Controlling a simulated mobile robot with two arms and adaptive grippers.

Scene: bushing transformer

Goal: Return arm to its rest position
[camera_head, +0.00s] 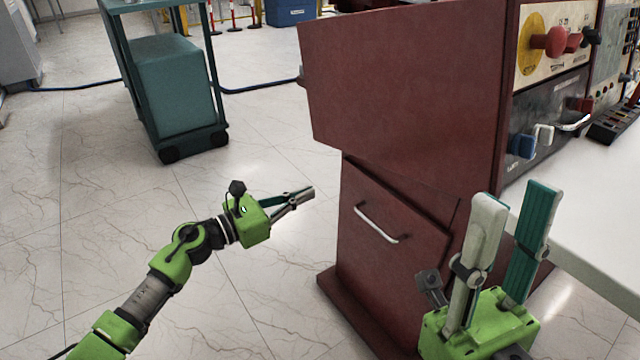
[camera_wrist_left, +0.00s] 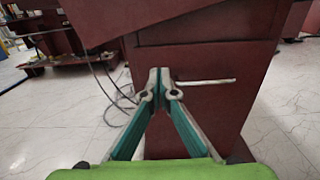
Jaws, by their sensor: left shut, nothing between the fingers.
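My left gripper (camera_head: 306,193) is shut and empty. It hangs over the floor just left of the dark red cabinet (camera_head: 395,95), pointing right toward it. In the left wrist view the left gripper's fingertips (camera_wrist_left: 159,74) meet in front of the cabinet's lower door (camera_wrist_left: 205,105) and its pale handle (camera_wrist_left: 207,82); I cannot tell how far off they are. My right gripper (camera_head: 518,208) stands at the lower right of the head view with its two fingers apart and pointing up. Nothing shows between them.
A control panel with knobs (camera_head: 545,125) faces right on the cabinet, above a white tabletop (camera_head: 590,210). A teal cart (camera_head: 172,95) on wheels stands at the back left, with a blue cable (camera_head: 265,86) on the floor. The tiled floor at left is clear.

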